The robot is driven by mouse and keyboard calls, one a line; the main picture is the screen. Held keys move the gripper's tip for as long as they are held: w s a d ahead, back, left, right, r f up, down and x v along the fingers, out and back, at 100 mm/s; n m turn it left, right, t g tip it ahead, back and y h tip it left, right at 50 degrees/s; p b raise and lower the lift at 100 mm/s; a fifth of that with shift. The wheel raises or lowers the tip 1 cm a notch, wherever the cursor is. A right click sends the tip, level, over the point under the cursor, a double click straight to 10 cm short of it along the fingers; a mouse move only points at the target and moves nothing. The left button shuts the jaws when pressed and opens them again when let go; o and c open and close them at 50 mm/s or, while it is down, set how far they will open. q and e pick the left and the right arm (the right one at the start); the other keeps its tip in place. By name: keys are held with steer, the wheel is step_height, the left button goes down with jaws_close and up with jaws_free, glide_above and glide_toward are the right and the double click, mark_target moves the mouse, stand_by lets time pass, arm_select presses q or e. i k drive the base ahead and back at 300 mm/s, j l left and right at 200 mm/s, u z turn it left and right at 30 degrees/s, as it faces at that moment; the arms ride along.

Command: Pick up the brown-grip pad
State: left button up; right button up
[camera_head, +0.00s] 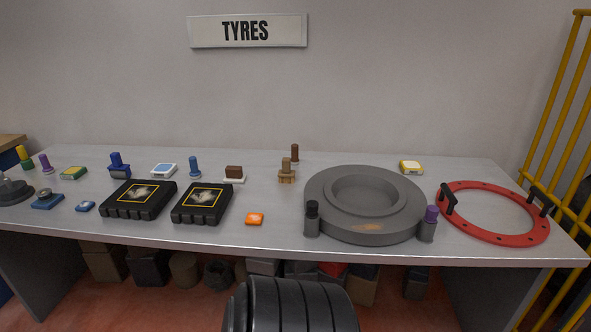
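The brown-grip pad (234,174) appears to be the small white pad with a brown block grip on top. It lies flat on the grey table, behind the right one of two black cases. Neither of my grippers shows in the head view, and nothing is touching the pad.
Two black cases (139,199) (202,204) and an orange piece (255,219) lie in front. A tan stamp-like piece (287,173) and a blue-handled piece (194,167) flank the pad. A big grey ring-shaped base (365,231) and a red ring (483,233) fill the right side.

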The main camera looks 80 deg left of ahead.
mark_target(234, 175)
steer(key=u, duration=2.25)
